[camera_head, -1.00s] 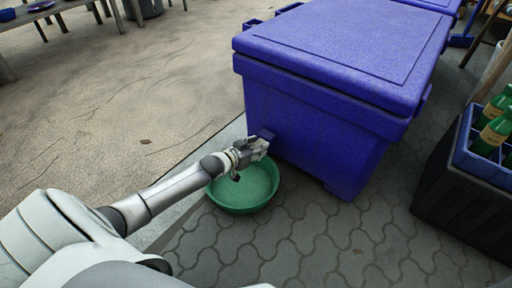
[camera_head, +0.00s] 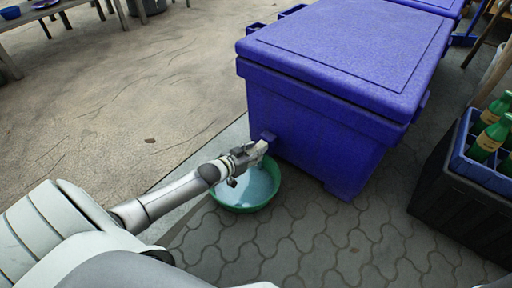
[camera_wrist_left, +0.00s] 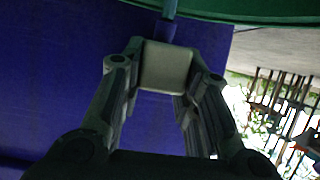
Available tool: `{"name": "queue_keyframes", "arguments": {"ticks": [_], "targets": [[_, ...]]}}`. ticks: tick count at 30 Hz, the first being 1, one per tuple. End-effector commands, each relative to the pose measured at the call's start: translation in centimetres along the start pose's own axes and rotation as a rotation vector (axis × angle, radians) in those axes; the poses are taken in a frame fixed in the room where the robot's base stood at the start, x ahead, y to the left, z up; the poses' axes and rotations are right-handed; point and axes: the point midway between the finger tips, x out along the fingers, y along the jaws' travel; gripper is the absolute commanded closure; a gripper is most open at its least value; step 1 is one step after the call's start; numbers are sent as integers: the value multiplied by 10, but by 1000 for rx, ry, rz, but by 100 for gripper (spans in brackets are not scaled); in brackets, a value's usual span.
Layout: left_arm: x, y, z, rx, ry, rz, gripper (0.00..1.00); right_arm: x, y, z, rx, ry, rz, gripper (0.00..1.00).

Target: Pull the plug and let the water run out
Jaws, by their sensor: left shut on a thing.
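The blue cooler box (camera_head: 310,115) stands closed on the paving, with a small blue drain spout (camera_head: 269,137) low on its left side. My left gripper (camera_head: 252,152) is shut on a pale plug (camera_wrist_left: 166,68), a blocky piece between the fingertips in the left wrist view. The plug is held just off the spout and looks apart from it. A bluish stream (camera_wrist_left: 169,10) runs toward the basin in the wrist view. The green basin (camera_head: 243,209) sits under the gripper, with pale blue water (camera_head: 258,187) inside. My right gripper is not in view.
A dark crate (camera_head: 455,205) with a blue bottle tray and green bottles (camera_head: 492,138) stands at the right. A table (camera_head: 40,14) is at the back left. The paving in front is clear.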

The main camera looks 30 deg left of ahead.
Motion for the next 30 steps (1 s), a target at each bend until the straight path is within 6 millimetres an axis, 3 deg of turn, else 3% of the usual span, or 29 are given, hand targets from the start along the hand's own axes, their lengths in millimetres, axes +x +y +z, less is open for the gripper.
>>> {"name": "queue_keyframes", "arguments": {"ticks": [6,7,11,23,30], "targets": [[-1,2,4,0,-5,4,100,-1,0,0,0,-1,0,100],[-1,2,4,0,-5,4,66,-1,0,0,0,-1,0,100],[-1,2,4,0,-4,4,50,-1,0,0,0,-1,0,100],[-3,1,3,0,-3,3,48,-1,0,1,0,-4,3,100],[-30,2,4,0,-4,3,48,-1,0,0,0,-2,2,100]]}}
